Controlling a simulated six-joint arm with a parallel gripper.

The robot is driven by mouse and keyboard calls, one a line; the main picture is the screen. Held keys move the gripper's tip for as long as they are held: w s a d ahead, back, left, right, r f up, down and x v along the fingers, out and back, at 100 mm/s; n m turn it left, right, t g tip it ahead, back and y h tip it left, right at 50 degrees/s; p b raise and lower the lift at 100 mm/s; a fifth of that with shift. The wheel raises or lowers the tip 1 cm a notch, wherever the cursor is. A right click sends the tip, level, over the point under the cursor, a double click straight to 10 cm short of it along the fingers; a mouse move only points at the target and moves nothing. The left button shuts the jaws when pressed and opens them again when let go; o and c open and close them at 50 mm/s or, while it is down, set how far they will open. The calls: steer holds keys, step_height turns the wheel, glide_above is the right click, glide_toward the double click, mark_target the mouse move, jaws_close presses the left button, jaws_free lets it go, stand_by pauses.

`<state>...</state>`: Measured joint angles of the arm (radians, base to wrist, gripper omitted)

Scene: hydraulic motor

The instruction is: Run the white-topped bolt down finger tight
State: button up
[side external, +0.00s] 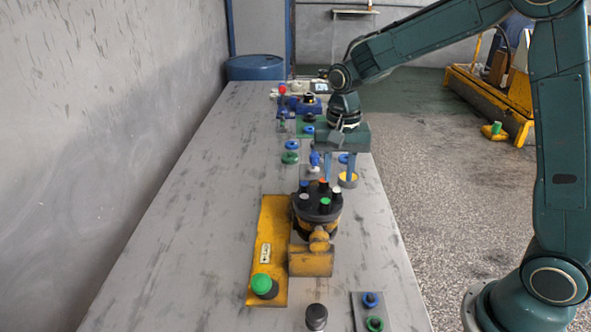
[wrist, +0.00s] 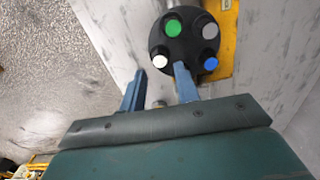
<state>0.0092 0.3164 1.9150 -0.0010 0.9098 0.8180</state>
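The white-topped bolt (side external: 337,192) stands in the round black motor head (side external: 316,212), on its right side in the side view. In the wrist view the white top (wrist: 160,61) shows just beyond the gap between my fingertips. My gripper (side external: 339,180) points down by the far right edge of the head. Its two blue fingers are apart with nothing held between them in the wrist view (wrist: 160,72). Whether the fingertips are level with the bolt top is hard to tell. One finger overlaps the head in the wrist view.
A yellow-topped round part (side external: 348,179) sits behind the motor by one finger. A green-topped post (side external: 263,285) stands front left. The table's left side is clear.

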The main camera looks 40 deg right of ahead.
mark_target(338, 191)
steer(key=shift+r, duration=1.5)
steer(key=shift+s+r, duration=0.1)
steer(key=shift+s+r, duration=0.35)
steer(key=shift+r, duration=0.1)
steer(key=s+r+n+t, duration=0.2)
steer(key=s+r+n, duration=0.1)
steer(key=s, duration=0.8)
steer(key=s+r+n+t, duration=0.3)
steer(key=s+n, duration=0.3)
steer(key=s, duration=0.5)
steer(key=shift+a+r+t, duration=0.2)
steer(key=shift+r+t, duration=0.1)
steer(key=shift+r, duration=0.35)
